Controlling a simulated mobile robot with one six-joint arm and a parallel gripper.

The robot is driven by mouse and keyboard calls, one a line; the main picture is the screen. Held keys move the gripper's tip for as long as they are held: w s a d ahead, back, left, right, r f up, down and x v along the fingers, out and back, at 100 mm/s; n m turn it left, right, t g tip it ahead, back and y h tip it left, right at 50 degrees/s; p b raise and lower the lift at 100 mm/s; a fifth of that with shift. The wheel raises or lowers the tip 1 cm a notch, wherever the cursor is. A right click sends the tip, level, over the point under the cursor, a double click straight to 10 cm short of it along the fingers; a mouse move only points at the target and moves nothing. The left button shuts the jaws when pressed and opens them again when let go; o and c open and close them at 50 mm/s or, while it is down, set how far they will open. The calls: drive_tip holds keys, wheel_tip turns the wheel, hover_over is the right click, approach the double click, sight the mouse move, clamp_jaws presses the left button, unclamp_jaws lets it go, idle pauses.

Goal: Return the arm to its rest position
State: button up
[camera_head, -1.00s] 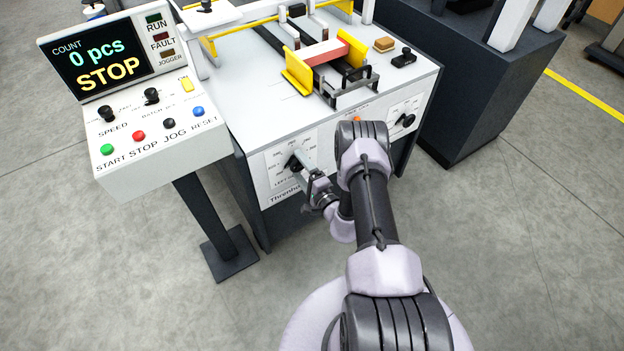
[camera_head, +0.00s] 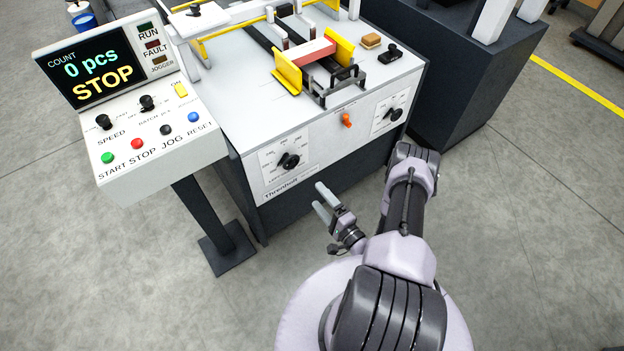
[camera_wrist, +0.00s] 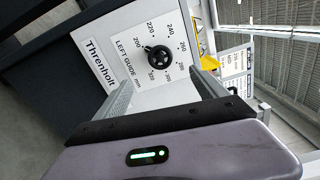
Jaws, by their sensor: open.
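My gripper (camera_head: 322,203) is open and empty, in front of the machine's front panel and apart from it. In the wrist view its two fingers (camera_wrist: 165,98) stand wide apart, with the black left guide knob (camera_wrist: 158,58) seen between them. That knob also shows in the head view (camera_head: 289,161) on the left of the front panel. My arm is bent in front of the machine, at the lower right of the head view.
The folder gluer (camera_head: 225,85) stands just ahead, with an orange switch (camera_head: 347,120) and a second dial (camera_head: 395,114) on its front. The control panel (camera_head: 160,150) at left reads "0 pcs STOP". A dark cabinet (camera_head: 470,70) stands at right. The floor around is open.

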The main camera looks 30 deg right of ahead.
drive_tip(key=w+a+r+n+g+y, duration=0.1)
drive_tip(key=w+a+r+n+y, duration=0.1)
drive_tip(key=a+r+n+y, duration=0.3)
drive_tip(key=w+a+r+g+y, duration=0.2)
drive_tip(key=w+r+y, duration=0.1)
drive_tip(key=r, duration=0.5)
drive_tip(key=w+a+r+n+g+y, duration=0.1)
drive_tip(key=w+a+r+n+y, duration=0.1)
drive_tip(key=a+r+n+y, duration=0.3)
drive_tip(key=s+a+r+n+g+y, duration=0.1)
drive_tip(key=s+a+r+n+g, duration=0.1)
drive_tip(key=s+a+r+g, duration=0.25)
drive_tip(key=s+a+r+n+g, duration=0.1)
drive_tip(key=a+r+g, duration=0.3)
drive_tip(key=r+g, duration=0.3)
drive_tip(key=s+a+r+n+g+h, duration=0.35)
drive_tip(key=s+r+h, duration=0.2)
drive_tip(key=s, duration=0.35)
drive_tip(key=s+d+r+m+t+h, duration=0.2)
drive_tip(key=s+d+r+t+h, duration=0.1)
drive_tip(key=s+r+t+h, duration=0.3)
wheel_tip(320, 180, up, 2)
drive_tip(key=shift+s+d+t+h, duration=0.25)
drive_tip(key=shift+s+t+h, duration=0.15)
drive_tip(key=shift+h, duration=0.15)
